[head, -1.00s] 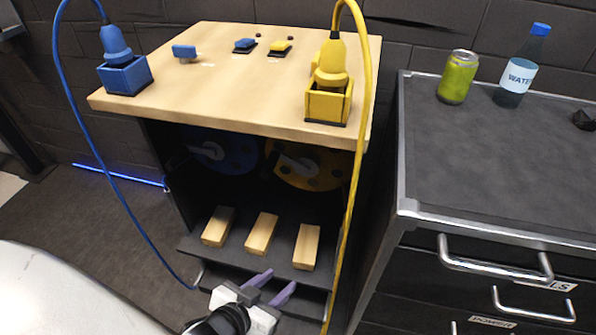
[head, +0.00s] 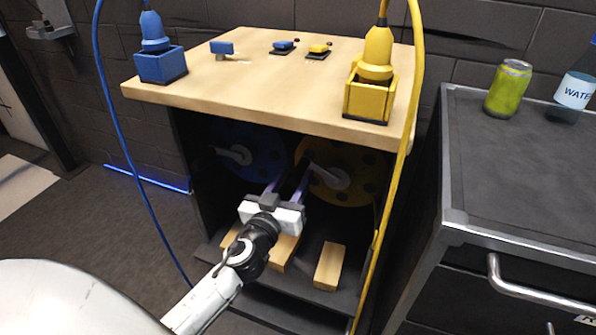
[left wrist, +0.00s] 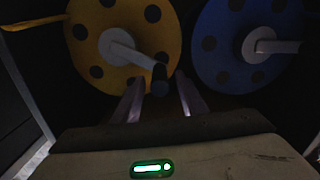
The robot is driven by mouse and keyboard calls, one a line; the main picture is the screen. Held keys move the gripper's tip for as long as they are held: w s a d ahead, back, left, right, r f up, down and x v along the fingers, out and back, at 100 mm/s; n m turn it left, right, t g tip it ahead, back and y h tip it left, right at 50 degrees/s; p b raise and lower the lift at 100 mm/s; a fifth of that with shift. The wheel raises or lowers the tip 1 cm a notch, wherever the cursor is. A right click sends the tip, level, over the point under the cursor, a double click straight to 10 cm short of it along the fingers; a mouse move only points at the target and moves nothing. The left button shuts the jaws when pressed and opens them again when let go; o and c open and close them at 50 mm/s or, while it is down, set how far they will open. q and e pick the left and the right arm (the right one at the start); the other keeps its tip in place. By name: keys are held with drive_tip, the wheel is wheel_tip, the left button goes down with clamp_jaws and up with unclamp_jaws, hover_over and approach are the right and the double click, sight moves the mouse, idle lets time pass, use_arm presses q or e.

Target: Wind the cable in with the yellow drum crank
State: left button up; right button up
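The yellow drum (head: 345,195) sits inside the dark cabinet under the wooden top, right of the blue drum (head: 262,150). Its pale crank (head: 330,176) sticks out from the hub. In the left wrist view the yellow drum (left wrist: 85,60) is on the left, and its crank (left wrist: 122,47) ends in a dark knob (left wrist: 160,76). My left gripper (head: 291,176) is open, with its purple fingers pointing into the cabinet beside the crank. In the wrist view the knob appears between the fingertips (left wrist: 160,92); I cannot tell how deep. The yellow cable (head: 398,190) hangs down at the right.
Wooden blocks (head: 329,266) lie on the cabinet's lower shelf, under my gripper. The blue drum also shows in the wrist view (left wrist: 225,70). A yellow box (head: 370,100) with a plug and a blue box (head: 162,66) stand on the top. A grey drawer cabinet (head: 520,190) stands right.

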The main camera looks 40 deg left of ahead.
use_arm(q)
drive_tip(key=shift+x, duration=1.2)
clamp_jaws()
